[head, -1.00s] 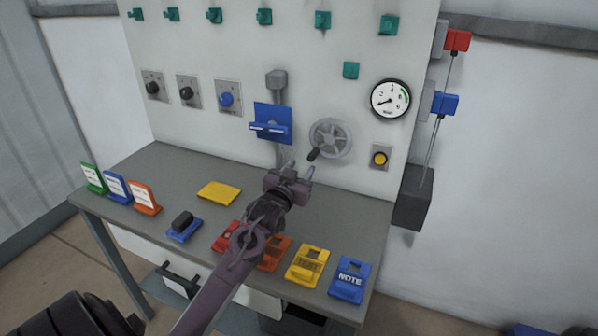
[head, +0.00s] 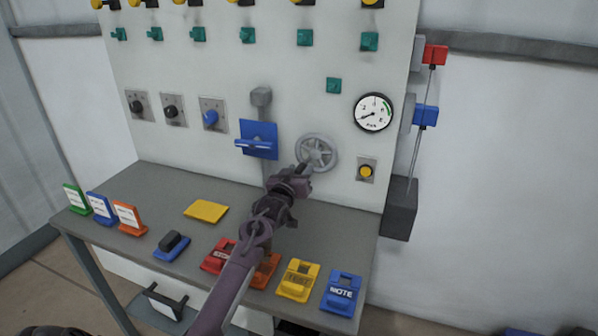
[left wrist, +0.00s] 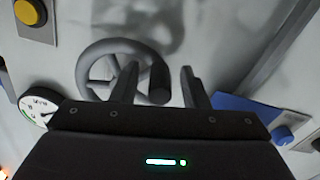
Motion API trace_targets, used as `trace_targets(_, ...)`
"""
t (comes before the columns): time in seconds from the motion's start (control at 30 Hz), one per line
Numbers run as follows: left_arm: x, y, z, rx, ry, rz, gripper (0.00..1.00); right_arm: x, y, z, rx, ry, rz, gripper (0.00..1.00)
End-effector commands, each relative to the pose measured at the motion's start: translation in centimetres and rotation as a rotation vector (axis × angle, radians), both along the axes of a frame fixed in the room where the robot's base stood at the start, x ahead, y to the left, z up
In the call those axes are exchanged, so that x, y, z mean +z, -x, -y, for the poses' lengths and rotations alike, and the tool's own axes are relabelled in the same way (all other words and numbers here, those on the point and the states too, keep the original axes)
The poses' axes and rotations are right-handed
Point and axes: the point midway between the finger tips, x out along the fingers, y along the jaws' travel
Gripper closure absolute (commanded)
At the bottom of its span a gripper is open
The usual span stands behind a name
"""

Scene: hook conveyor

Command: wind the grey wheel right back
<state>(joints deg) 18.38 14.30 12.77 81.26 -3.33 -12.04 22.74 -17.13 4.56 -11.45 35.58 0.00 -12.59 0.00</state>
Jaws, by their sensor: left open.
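The grey wheel (head: 329,146) is a spoked handwheel on the white panel, below and left of the round gauge. It also shows in the left wrist view (left wrist: 92,65), with its dark crank handle (left wrist: 160,82) at the rim. My left gripper (head: 304,170) is at the wheel's lower left and hides part of it in the head view. In the left wrist view my left gripper (left wrist: 158,84) is open, with the handle between its two fingers in the picture. I cannot tell whether a finger touches it. My right gripper is not in view.
The gauge (head: 373,113) and a yellow button (head: 366,171) are right of the wheel. A blue lever plate (head: 259,133) is close on its left. Below, the grey bench (head: 150,185) holds several coloured blocks and signs. A weighted rod mechanism (head: 400,208) hangs at the panel's right edge.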

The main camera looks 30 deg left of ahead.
Motion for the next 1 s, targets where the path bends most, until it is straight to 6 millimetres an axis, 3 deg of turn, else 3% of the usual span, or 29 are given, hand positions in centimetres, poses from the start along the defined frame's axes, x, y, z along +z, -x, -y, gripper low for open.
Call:
trace_targets(0.17, -0.01, 0.01, 0.00, 0.000, -0.001, 0.000, 0.59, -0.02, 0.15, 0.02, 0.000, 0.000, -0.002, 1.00)
trace_targets(0.5, -0.03, 0.04, 0.02, 0.000, -0.001, 0.000, 1.00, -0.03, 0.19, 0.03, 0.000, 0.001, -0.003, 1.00)
trace_targets(1.0, 0.65, 0.19, -0.61, 0.001, -0.139, -0.035, 1.00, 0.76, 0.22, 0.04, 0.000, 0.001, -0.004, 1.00)
